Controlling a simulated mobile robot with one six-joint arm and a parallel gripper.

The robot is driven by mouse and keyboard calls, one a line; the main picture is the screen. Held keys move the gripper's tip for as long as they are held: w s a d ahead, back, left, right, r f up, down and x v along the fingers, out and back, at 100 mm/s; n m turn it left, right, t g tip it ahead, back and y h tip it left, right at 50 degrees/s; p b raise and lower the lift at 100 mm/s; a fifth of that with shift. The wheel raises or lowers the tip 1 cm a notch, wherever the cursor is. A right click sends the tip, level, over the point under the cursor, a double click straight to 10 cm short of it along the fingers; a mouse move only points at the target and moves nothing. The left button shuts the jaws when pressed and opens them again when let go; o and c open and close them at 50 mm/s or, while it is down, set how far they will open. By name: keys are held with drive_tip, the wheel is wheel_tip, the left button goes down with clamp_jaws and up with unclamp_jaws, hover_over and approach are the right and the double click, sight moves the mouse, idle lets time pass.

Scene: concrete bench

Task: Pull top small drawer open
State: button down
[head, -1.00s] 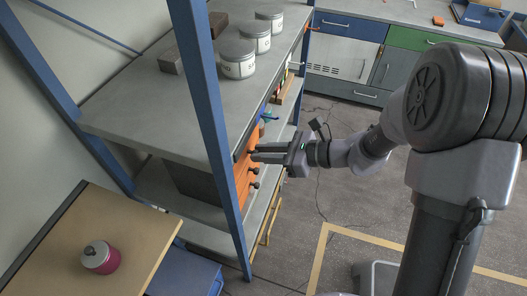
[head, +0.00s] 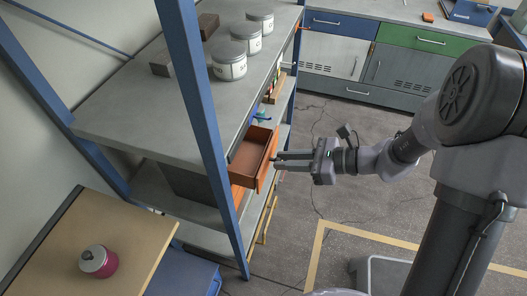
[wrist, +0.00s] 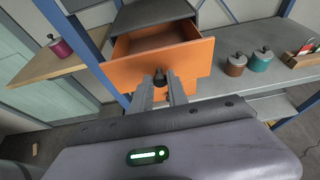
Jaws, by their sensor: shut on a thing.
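The top small drawer (head: 247,158) is pulled out of its dark cabinet under the shelf, with its brown inside showing. Its orange front and open interior (wrist: 155,40) also show in the wrist view. My gripper (head: 277,160) is level with the drawer front, its fingers pointing left at it. In the wrist view my gripper (wrist: 161,86) is shut on the dark round knob (wrist: 160,77) at the middle of the orange front. The fingers partly hide the knob. More orange (head: 237,194) shows below the open drawer.
A blue shelf post (head: 200,100) stands just left of the drawer. Lidded jars (head: 229,62) stand on the upper shelf. A red-brown pot (wrist: 236,65) and a teal pot (wrist: 261,61) sit beside the cabinet. The floor (head: 315,210) near my gripper is clear.

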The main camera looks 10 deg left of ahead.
drive_tip(key=d, duration=0.4)
drive_tip(key=shift+s+d+p, duration=0.2)
drive_tip(key=shift+d+p, duration=0.1)
drive_tip(key=shift+d, duration=0.05)
drive_tip(key=c, duration=1.3)
unclamp_jaws()
drive_tip(key=p+v, duration=0.5)
drive_tip(key=v, duration=1.2)
drive_tip(key=shift+d, duration=0.2)
